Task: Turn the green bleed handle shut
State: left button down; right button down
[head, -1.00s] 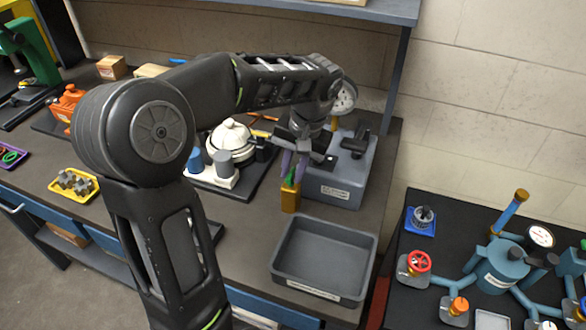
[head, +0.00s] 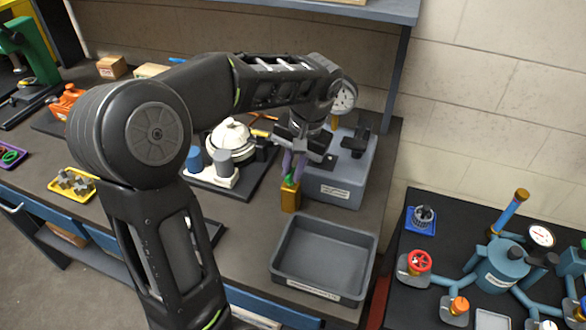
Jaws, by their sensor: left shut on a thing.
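The green bleed handle (head: 289,181) sits on top of a brass-coloured block (head: 290,198) at the front left of a grey box (head: 343,180) on the bench. My left gripper (head: 293,169) reaches down from above with its purple-grey fingers around the handle, shut on it. The fingers hide most of the handle, so its exact angle cannot be told. My right gripper is not in view.
An empty grey tray (head: 325,291) lies just in front of the brass block. A round gauge (head: 345,97) stands behind my left wrist. A white domed unit (head: 231,137) is to the left. A black table (head: 415,308) with blue pipework stands at the right.

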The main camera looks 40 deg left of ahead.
pick_arm(q)
jog(key=m+b, duration=0.1)
jog(key=m, duration=0.3)
jog(key=shift+s+t, duration=0.1)
jog(key=shift+t, duration=0.3)
jog(key=m, duration=0.4)
jog(key=shift+r+t, duration=0.1)
jog(key=shift+t, duration=0.2)
jog(key=m, duration=0.4)
jog(key=shift+s+m+t+h, duration=0.15)
jog(key=shift+m+t+h, duration=0.15)
jog(key=shift+t, duration=0.1)
jog(key=shift+m+h, duration=0.4)
jog(key=shift+m, duration=1.9)
jog(key=c, duration=1.4)
grip_release()
jog(key=shift+s, duration=0.1)
jog(key=shift+c, duration=0.2)
